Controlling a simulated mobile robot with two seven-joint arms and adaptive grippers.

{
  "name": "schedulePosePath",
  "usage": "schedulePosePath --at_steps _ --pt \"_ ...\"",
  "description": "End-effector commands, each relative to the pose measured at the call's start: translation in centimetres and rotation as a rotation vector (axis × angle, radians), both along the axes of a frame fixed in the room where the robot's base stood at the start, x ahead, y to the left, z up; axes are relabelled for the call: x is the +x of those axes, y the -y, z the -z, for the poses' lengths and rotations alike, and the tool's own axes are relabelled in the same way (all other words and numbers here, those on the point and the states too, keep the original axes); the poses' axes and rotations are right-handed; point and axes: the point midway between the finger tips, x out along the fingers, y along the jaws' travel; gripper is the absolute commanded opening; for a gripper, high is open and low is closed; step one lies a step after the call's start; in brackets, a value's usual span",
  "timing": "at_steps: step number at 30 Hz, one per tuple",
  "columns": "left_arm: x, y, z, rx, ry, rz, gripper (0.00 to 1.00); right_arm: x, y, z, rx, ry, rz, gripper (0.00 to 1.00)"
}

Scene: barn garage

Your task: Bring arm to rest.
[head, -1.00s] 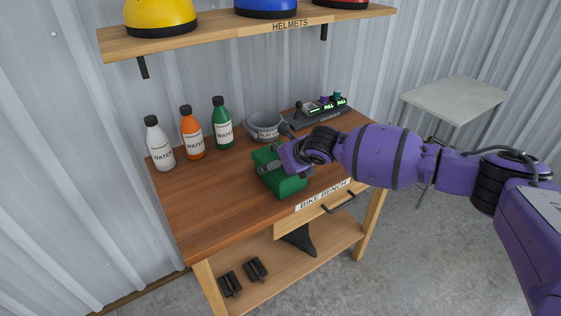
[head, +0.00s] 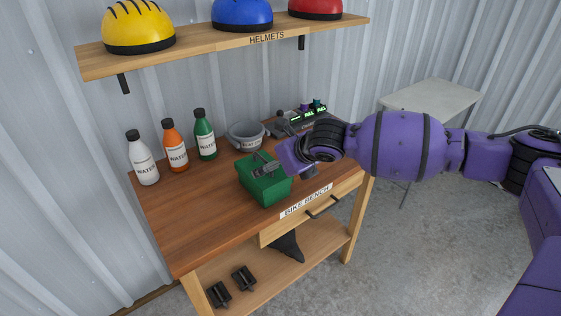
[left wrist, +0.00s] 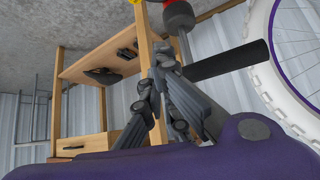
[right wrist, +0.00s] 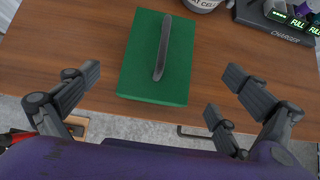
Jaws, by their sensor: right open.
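My right gripper (head: 266,166) is beside the green box (head: 264,187) on the workbench (head: 190,215). In the right wrist view the right gripper (right wrist: 165,72) is open, its fingers spread wide to either side of the box (right wrist: 140,62) with no contact visible. The box's dark handle (right wrist: 163,48) stands clear between them. My left gripper (left wrist: 165,75) shows only in the left wrist view. Its fingers are close together, shut, and nothing shows between them.
A helmet shelf (head: 200,54) hangs above. A pale table (head: 430,97) stands right. A bicycle wheel (left wrist: 285,85) is near my left gripper.

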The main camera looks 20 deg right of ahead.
Motion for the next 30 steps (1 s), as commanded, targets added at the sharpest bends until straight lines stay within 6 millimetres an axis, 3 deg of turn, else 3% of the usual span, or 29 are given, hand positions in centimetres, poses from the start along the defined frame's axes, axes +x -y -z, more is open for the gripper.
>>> schedulePosePath --at_steps 6,20,23,25,30 --pt "-0.4 0.0 0.2 0.000 -0.009 0.001 0.00 -1.4 0.5 -1.4 0.001 0.000 0.000 1.00" --pt "-0.6 -0.2 0.2 0.003 -0.011 0.000 0.00 -1.5 0.4 -1.3 0.003 -0.003 0.001 1.00" --pt "-0.4 -0.2 0.0 0.003 -0.007 0.000 0.00 -2.5 -0.4 0.1 0.032 -0.032 0.020 1.00" --pt "-0.4 -0.2 -0.1 0.003 -0.005 0.000 0.00 -4.1 -1.7 2.3 0.085 -0.080 0.056 1.00" --pt "-0.3 -0.2 -0.2 0.004 -0.002 -0.001 0.00 -11.4 -6.5 9.5 0.321 -0.276 0.272 1.00"
